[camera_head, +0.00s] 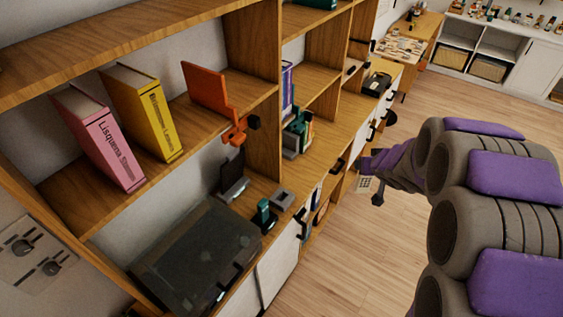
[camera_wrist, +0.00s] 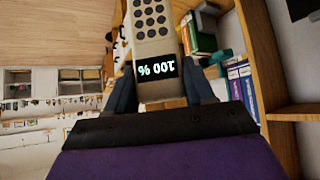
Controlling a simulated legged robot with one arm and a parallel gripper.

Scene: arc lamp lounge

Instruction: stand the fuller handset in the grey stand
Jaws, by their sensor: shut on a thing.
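My gripper (camera_head: 374,183) is shut on a beige handset (camera_wrist: 155,50) with dark round keys. The handset's lit display reads "100 %", upside down in the wrist view. In the head view the held handset (camera_head: 364,185) hangs over the floor, to the right of the shelf unit and clear of it. A small grey block that looks like the grey stand (camera_head: 282,199) sits on the lower shelf top, left of my gripper and apart from it. A teal handset (camera_head: 263,212) stands upright in a dark base beside this block. Its display cannot be read.
A dark translucent case (camera_head: 195,258) lies left of the stand. A dark upright device (camera_head: 233,176) stands behind. Pink (camera_head: 105,140) and yellow (camera_head: 146,110) books and an orange item (camera_head: 205,88) fill the shelf above. The wooden floor (camera_head: 360,265) is open.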

